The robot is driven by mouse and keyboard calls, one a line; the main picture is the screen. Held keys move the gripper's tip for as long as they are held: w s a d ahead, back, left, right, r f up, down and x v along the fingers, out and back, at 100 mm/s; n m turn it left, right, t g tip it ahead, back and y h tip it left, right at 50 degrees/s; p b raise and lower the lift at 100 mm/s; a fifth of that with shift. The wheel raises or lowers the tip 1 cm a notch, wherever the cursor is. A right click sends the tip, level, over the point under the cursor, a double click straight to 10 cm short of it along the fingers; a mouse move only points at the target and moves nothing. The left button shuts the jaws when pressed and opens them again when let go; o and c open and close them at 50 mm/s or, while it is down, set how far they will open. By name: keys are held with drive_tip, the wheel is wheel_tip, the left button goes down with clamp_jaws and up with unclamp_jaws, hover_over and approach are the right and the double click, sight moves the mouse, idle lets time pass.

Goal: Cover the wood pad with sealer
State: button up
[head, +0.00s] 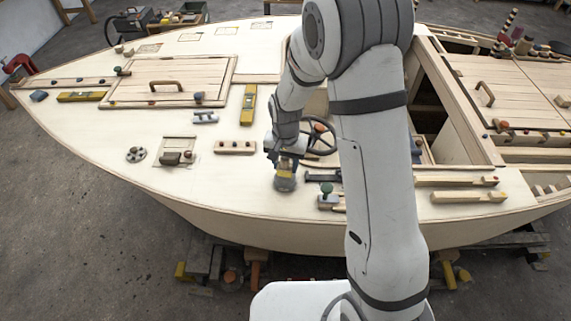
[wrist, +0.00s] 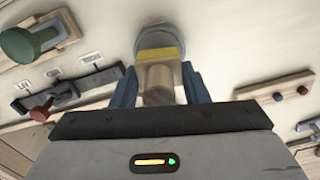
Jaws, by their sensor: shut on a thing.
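My gripper (head: 285,158) is over the pale deck, left of the steering wheel. Its blue fingers (wrist: 160,85) are shut on a round tool with a wooden handle (wrist: 157,80), a yellow band and a wide grey end. The tool's grey end (head: 285,183) points down at the deck; I cannot tell whether it touches. A small square pale panel (head: 180,142), which may be the wood pad, lies to the left, with a brown block (head: 170,158) at its lower edge. No sealer coat can be made out on it.
A wooden strip with knobs (head: 235,147) lies between the panel and my gripper. A green-knobbed block (head: 327,197) stands close on the right, near a black bar (head: 322,179). A yellow level (head: 248,104) and a grey cleat (head: 205,117) lie farther back.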

drive_tip(key=shift+r+p, duration=1.3)
drive_tip(key=shift+r, duration=1.2)
drive_tip(key=shift+f, duration=0.1)
